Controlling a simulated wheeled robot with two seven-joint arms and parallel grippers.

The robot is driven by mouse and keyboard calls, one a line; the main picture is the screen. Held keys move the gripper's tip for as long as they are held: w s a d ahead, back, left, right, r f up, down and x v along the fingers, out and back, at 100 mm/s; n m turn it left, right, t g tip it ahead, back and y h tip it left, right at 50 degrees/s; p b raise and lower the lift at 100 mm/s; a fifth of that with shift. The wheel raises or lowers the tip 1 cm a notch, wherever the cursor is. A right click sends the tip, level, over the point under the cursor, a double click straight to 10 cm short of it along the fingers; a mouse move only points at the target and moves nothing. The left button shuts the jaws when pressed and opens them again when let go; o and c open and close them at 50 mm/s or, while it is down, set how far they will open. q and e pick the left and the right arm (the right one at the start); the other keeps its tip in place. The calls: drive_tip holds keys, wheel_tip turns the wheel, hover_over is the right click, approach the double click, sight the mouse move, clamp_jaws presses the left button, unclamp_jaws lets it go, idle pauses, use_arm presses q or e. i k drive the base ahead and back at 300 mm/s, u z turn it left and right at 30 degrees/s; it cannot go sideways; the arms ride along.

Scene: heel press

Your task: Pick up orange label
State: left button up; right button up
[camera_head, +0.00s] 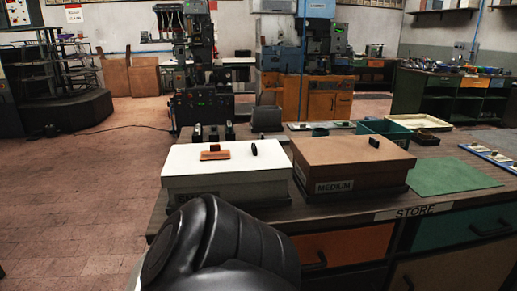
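The orange label (215,155) is a small flat orange-brown rectangle. It lies on the top of a white box (190,170), toward the middle of its left half. A small dark, reddish block stands at its back edge. The white box sits on the workbench (432,203). Neither of my grippers is in view. A large black rounded part, which seems to be one of my own arm links, fills the bottom centre and covers part of the bench front.
A brown box (352,160) marked MEDIUM stands right of the white box. Each box has a small black upright piece on top. A green mat (453,176) lies at right; a teal bin (384,131) and cream tray (420,122) stand behind. Open floor lies left.

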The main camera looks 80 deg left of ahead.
sight(215, 153)
drive_tip(key=u, duration=1.7)
